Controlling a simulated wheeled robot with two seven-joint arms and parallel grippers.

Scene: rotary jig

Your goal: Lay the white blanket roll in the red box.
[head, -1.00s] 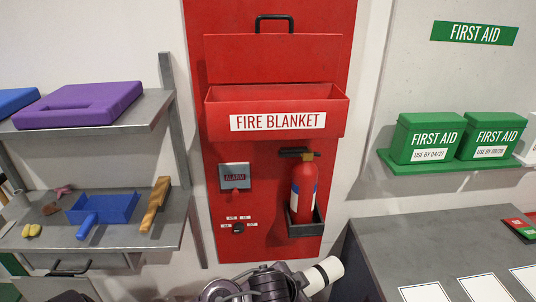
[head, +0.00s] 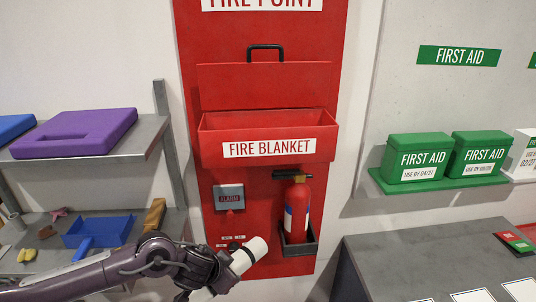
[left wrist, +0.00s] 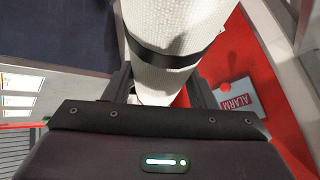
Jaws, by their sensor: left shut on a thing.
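The white blanket roll (head: 250,254) is held low in front of the red fire panel, tilted, below the red box. My left gripper (head: 225,272) is shut on it; arm links partly hide the jaws. In the left wrist view the roll (left wrist: 178,25) has a textured white surface and a dark strap, and it lies between the two fingers of my gripper (left wrist: 160,88). The red box (head: 326,149), labelled FIRE BLANKET, is open at the top with its lid (head: 265,87) standing up behind. The inside that shows looks empty. My right gripper is not in view.
A fire extinguisher (head: 298,205) stands in a holder right of the roll. A grey alarm plate (head: 229,190) sits under the box. Shelves with a purple case (head: 75,133) are at left, green first aid boxes (head: 418,157) at right. The space before the box is clear.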

